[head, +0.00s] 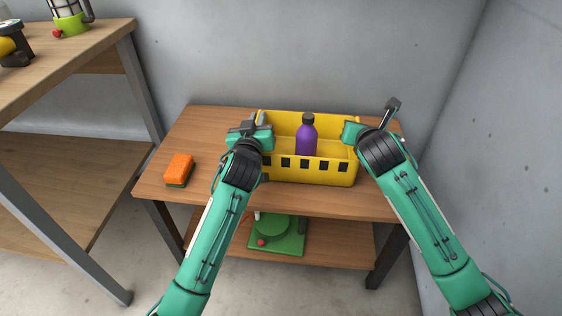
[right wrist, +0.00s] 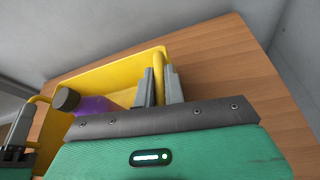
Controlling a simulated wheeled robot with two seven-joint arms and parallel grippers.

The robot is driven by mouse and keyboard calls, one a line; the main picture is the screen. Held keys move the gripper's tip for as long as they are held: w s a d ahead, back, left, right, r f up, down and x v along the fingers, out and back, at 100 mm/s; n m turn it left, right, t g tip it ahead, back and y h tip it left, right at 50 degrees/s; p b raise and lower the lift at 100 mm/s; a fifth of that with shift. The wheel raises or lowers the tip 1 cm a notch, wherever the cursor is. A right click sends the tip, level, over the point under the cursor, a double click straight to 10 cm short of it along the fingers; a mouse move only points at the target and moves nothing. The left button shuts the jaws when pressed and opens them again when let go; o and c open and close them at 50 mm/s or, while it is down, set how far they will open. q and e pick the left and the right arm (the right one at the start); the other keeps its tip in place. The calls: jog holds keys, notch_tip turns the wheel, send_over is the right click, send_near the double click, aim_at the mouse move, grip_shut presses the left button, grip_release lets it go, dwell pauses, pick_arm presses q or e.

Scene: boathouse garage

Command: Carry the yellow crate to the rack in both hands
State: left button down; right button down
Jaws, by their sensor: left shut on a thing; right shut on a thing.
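The yellow crate (head: 312,176) is on the wooden table in the head view, with dark square holes along its front wall. A purple bottle (head: 306,138) with a dark cap stands inside it. My left gripper (head: 246,130) is shut on the crate's left side. My right fingertips are mostly hidden in the head view.
An orange sponge (head: 179,168) lies on the wooden table (head: 300,201) left of the crate. A green object (head: 275,236) sits on its lower shelf. A taller wooden rack (head: 85,55) stands at left, holding a lantern (head: 70,18). Grey walls close the back and right.

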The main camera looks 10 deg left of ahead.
pick_arm(q)
jog(key=c, duration=1.8)
grip_release()
jog(key=shift+d+f, duration=0.15)
jog(key=shift+c, duration=0.2)
pick_arm(e)
jog(key=c, duration=1.9)
grip_release()
jog(key=shift+a+f, duration=0.15)
jog(key=shift+f, duration=0.05)
pick_arm(q)
jog(key=o, duration=0.4)
pick_arm(e)
jog(key=o, duration=0.4)
jog(key=shift+r, duration=0.1)
pick_arm(q)
jog(key=shift+s, duration=0.1)
pick_arm(e)
jog(key=shift+r, duration=0.5)
notch_tip(320, 180, up, 9)
jog(key=shift+f, duration=0.1)
pick_arm(q)
jog(key=s, duration=1.2)
